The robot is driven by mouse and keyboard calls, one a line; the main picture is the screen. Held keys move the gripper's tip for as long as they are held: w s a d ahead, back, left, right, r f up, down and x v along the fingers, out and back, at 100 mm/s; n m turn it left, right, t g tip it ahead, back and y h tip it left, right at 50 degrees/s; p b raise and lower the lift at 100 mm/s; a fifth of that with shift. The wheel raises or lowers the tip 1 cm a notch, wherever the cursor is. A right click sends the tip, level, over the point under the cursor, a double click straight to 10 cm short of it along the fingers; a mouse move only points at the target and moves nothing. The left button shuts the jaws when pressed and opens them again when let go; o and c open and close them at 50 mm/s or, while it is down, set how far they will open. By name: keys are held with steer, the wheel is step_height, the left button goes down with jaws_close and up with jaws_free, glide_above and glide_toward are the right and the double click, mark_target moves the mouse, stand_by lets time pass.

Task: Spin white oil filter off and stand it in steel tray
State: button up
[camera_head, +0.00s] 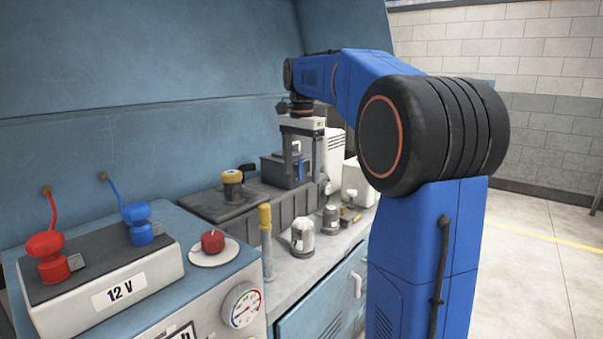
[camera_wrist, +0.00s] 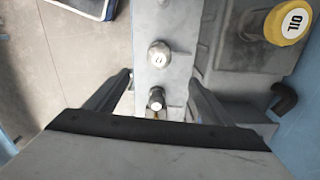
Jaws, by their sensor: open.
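My gripper (camera_head: 303,168) is open, pointing down above the far part of the bench, with nothing between its fingers. In the wrist view, the fingers of my gripper (camera_wrist: 160,75) frame the bench far below. A white canister with a rounded top (camera_head: 302,236) stands upright on the bench ledge; it also shows in the wrist view (camera_wrist: 158,52). A small whitish part (camera_head: 326,187) sits at the side of the dark block below my gripper. I cannot tell which of these is the white oil filter. I cannot make out the steel tray clearly.
A darker canister (camera_head: 330,219) stands beyond the white one. A yellow oil cap (camera_head: 232,177) sits on the dark ribbed block (camera_head: 275,213). A yellow-topped post (camera_head: 265,230) and a 12 V unit (camera_head: 110,285) are nearer. White containers (camera_head: 356,183) stand at the back right.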

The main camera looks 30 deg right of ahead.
mark_target(302, 220)
step_height(302, 220, down, 20)
steer(key=m, duration=0.4)
steer(key=shift+s, duration=0.1)
stand_by(0.5)
steer(key=c, duration=1.4)
steer(key=shift+o, duration=0.2)
steer(key=shift+n, duration=1.2)
steer(key=shift+r, duration=0.2)
steer(key=shift+r, duration=3.55)
